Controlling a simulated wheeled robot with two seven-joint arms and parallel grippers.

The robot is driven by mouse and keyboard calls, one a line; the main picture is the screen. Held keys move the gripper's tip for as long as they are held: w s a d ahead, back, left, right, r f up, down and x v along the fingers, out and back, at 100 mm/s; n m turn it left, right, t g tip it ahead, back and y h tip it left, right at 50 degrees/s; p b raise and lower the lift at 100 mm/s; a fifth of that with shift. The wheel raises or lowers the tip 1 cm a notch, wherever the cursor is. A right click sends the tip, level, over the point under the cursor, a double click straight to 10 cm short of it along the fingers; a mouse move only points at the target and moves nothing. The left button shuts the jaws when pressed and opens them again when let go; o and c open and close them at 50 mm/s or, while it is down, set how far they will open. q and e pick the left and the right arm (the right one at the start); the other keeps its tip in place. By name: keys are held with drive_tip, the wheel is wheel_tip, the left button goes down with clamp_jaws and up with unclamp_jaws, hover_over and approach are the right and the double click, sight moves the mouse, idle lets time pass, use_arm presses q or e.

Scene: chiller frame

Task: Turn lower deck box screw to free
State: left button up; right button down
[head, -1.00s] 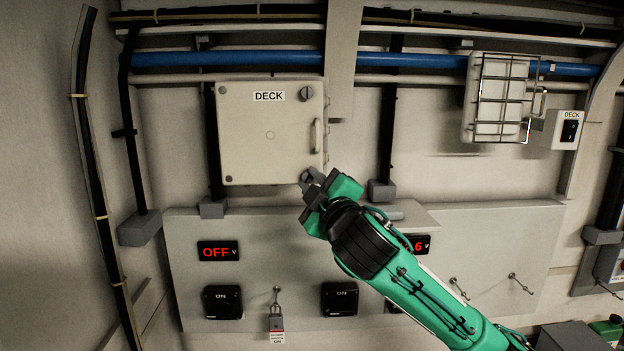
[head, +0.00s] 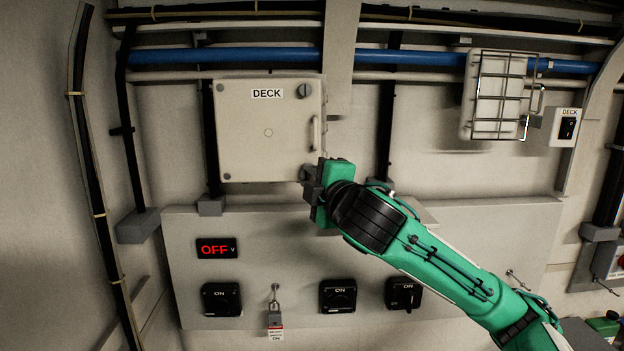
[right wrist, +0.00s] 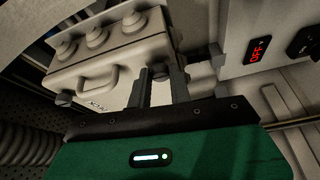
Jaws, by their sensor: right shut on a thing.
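The deck box (head: 250,150) is a pale closed case marked DECK on the wall, with a handle (head: 315,133) on its right side. Its upper right screw (head: 304,91) is grey and slotted, with the slot near vertical. The lower screw is covered by my right gripper (head: 308,184) in the head view. In the right wrist view, my right gripper's two fingers (right wrist: 162,82) are closed around the lower screw (right wrist: 159,72) at the box corner. The exact angle of its slot is hidden. My left gripper is not in view.
A caged lamp (head: 498,97) and a DECK switch (head: 566,128) are to the right. A blue pipe (head: 400,58) runs above.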

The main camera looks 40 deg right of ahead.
drive_tip(key=c, duration=1.3)
unclamp_jaws()
drive_tip(key=shift+s+a+f+b, duration=0.1)
drive_tip(key=shift+s+a+b, duration=0.3)
drive_tip(key=shift+s+b, duration=1.7)
drive_tip(key=shift+s+a+f+b, duration=0.1)
drive_tip(key=shift+s+a+b, duration=0.25)
drive_tip(key=shift+s+b, duration=1.8)
drive_tip(key=shift+s+a+b, duration=0.4)
drive_tip(key=shift+s+b, duration=1.25)
drive_tip(key=shift+s, duration=0.85)
